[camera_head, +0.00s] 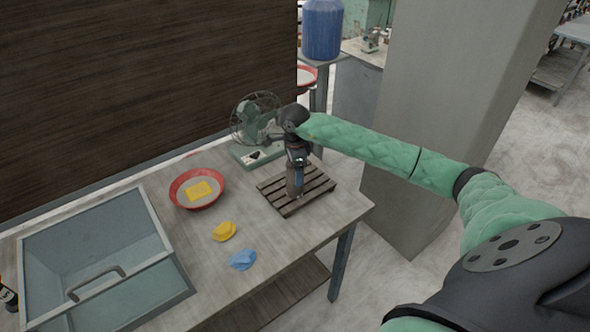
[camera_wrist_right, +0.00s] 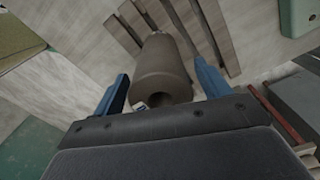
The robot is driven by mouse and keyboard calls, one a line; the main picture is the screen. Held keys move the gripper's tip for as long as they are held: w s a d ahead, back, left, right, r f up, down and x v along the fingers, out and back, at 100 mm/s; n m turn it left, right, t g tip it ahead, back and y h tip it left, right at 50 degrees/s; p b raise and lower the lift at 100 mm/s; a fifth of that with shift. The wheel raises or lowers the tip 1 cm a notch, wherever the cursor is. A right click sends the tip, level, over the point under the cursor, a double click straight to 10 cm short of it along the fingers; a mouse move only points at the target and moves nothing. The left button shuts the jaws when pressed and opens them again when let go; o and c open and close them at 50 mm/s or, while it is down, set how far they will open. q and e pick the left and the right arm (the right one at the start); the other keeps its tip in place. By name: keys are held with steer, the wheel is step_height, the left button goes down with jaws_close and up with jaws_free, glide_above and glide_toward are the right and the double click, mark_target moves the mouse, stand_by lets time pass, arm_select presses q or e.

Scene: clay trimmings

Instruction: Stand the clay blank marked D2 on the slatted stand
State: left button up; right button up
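A grey-brown clay blank (camera_head: 292,181) stands upright on the slatted stand (camera_head: 315,190), near its middle. In the right wrist view the blank (camera_wrist_right: 162,72) shows its hollow near end, with a small pale label (camera_wrist_right: 141,106) at its rim; the mark is too small to read. My right gripper (camera_head: 297,178) is over the stand, its blue fingers (camera_wrist_right: 162,82) on either side of the blank. A narrow gap shows between each finger and the clay, so it looks open around it. Slats of the stand (camera_wrist_right: 203,32) show behind the blank. My left gripper is not in view.
A green desk fan (camera_head: 256,125) stands behind the stand. A red basin (camera_head: 177,200) with a yellow sponge (camera_head: 199,191) is to its left. Yellow (camera_head: 224,231) and blue (camera_head: 243,260) crumpled cloths lie in front. A glass-sided bin (camera_head: 95,255) fills the table's left end.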

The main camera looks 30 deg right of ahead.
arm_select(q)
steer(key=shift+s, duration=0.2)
arm_select(e)
steer(key=shift+r, duration=0.1)
step_height(320, 180, up, 4)
steer(key=b, duration=0.2)
steer(key=shift+r+b, duration=0.25)
steer(key=shift+b, duration=0.15)
step_height(320, 180, up, 6)
steer(key=b, duration=0.2)
steer(key=shift+b, duration=0.35)
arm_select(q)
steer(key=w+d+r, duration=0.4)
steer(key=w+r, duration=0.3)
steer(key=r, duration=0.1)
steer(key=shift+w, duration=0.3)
arm_select(e)
steer(key=shift+r, duration=0.75)
